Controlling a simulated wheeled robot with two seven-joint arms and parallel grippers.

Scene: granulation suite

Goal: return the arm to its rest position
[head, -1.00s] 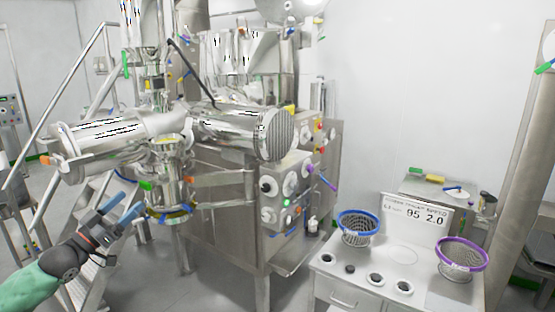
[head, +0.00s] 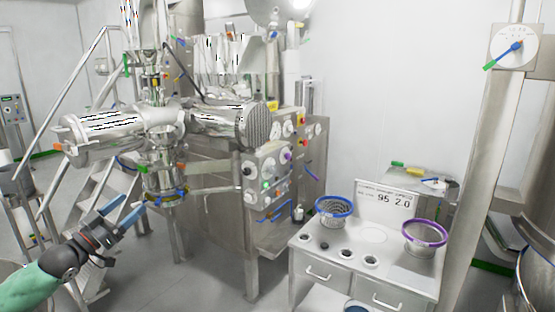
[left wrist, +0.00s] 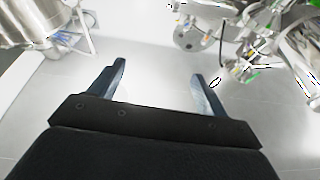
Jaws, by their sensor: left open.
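My left gripper (head: 128,213) is at the lower left of the head view, at the end of my green-sleeved arm. Its two blue fingers are spread apart with nothing between them. In the left wrist view the gripper (left wrist: 158,85) is also open and empty, with pale grey floor beyond the fingers. It is apart from the steel machine (head: 165,168), whose lower outlet stands just to its upper right in the head view. My right gripper does not show in either view.
Steel stairs with a handrail (head: 75,85) stand behind my left arm. A white cabinet (head: 318,272) at the right bears a blue-rimmed basket (head: 333,212), a purple-rimmed basket (head: 424,237) and a sign (head: 383,200). A steel column with a dial (head: 514,47) is at the far right. Floor is open before the machine.

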